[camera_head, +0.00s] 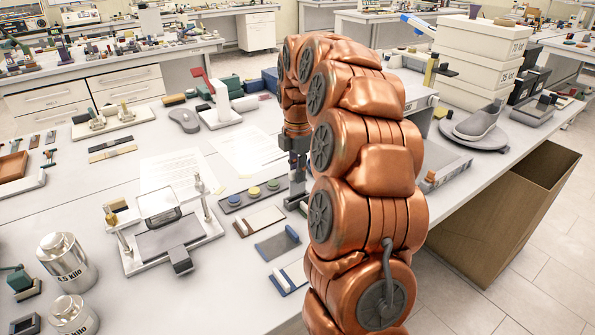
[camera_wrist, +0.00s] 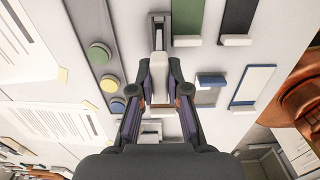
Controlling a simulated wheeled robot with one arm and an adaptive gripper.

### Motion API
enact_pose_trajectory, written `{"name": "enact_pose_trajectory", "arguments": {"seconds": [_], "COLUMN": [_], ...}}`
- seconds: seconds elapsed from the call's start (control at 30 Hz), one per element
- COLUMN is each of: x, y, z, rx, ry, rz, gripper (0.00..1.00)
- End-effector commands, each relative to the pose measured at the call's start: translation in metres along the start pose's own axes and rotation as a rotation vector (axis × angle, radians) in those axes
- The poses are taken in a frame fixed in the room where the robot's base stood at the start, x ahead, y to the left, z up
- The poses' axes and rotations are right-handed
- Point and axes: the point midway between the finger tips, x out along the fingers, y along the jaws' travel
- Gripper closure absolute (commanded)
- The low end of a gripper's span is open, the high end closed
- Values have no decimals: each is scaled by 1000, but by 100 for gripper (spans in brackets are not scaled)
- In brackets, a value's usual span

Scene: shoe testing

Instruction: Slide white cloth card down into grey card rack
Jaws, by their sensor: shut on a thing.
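My gripper (camera_wrist: 159,80) is shut on a narrow white piece (camera_wrist: 157,66) between its fingertips, which appears to be the white cloth card. Most of the card is hidden by the fingers and seen nearly edge-on. A slim grey holder (camera_wrist: 158,22), apparently the grey card rack, shows just beyond the fingertips in the wrist view. I cannot tell whether the card is inside the rack or above it. In the head view my gripper (camera_head: 298,168) points down close to the table, and part of the grey base (camera_head: 296,203) shows beneath it. The held card is not clear there.
A grey strip with coloured knobs (camera_wrist: 100,55) lies left of the gripper. Several handled cards lie to the right, including a green one (camera_wrist: 187,18) and a blue-edged one (camera_wrist: 252,87). A white-framed tester (camera_head: 172,235) stands farther left on the table in the head view.

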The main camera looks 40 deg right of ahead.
Motion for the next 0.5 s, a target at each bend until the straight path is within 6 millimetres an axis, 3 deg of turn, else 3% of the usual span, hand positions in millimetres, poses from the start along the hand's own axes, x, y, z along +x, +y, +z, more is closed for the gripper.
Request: {"name": "enact_pose_trajectory", "arguments": {"seconds": [0.5], "x": [11], "y": [0], "z": [0], "rx": [0], "ry": [0], "rz": [-1], "gripper": [100]}}
